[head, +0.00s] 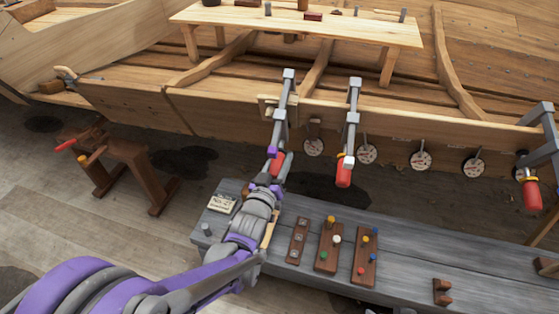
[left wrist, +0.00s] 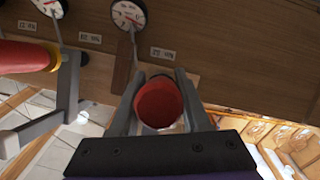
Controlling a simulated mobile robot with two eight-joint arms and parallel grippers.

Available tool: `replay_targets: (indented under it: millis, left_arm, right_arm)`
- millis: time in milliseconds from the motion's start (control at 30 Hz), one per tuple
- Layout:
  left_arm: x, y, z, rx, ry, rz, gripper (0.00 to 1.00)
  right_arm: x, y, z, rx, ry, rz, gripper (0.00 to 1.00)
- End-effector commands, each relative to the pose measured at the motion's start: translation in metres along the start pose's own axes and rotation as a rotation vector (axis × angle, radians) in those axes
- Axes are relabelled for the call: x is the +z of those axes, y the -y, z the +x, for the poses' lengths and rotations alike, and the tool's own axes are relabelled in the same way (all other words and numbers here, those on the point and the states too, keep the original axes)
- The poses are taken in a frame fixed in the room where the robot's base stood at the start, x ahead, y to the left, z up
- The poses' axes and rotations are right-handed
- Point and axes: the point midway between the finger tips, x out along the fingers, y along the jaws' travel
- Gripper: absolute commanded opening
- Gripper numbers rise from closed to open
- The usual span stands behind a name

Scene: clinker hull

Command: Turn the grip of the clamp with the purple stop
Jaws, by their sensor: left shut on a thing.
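The clamp with the purple stop (head: 272,152) hangs on the hull's plank edge, left of a second clamp. Its red grip (head: 279,162) points down toward my left gripper (head: 272,177). In the left wrist view the round red end of the grip (left wrist: 158,103) sits between the two grey fingers of my left gripper (left wrist: 158,98), which are shut on it. The purple stop is not clearly visible in the wrist view. My right gripper is in neither view.
Another red-gripped clamp (head: 531,195) is at the far right. Dial gauges (head: 420,160) line the hull. A grey bench (head: 420,250) below holds wooden blocks with coloured pegs (head: 327,245).

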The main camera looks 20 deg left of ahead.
Motion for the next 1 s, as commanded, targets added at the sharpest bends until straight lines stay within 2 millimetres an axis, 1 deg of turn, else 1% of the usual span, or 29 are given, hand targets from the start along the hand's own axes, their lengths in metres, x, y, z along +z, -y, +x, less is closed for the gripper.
replay_targets:
  millis: [267,467,733,1000]
  left_arm:
    - [0.0000,0.0000,-0.0002,-0.002,0.000,0.003,0.00]
    - [-0.0001,0.0002,-0.0002,-0.015,0.000,0.036,0.00]
    - [0.0004,0.0008,-0.0003,-0.059,0.001,0.140,0.00]
    - [0.0015,0.0023,-0.0002,-0.116,0.001,0.284,0.00]
  right_arm:
    - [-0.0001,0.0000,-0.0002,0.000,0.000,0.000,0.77]
    - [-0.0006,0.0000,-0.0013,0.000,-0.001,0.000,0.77]
    - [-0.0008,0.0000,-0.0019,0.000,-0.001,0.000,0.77]
    - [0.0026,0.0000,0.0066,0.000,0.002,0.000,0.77]
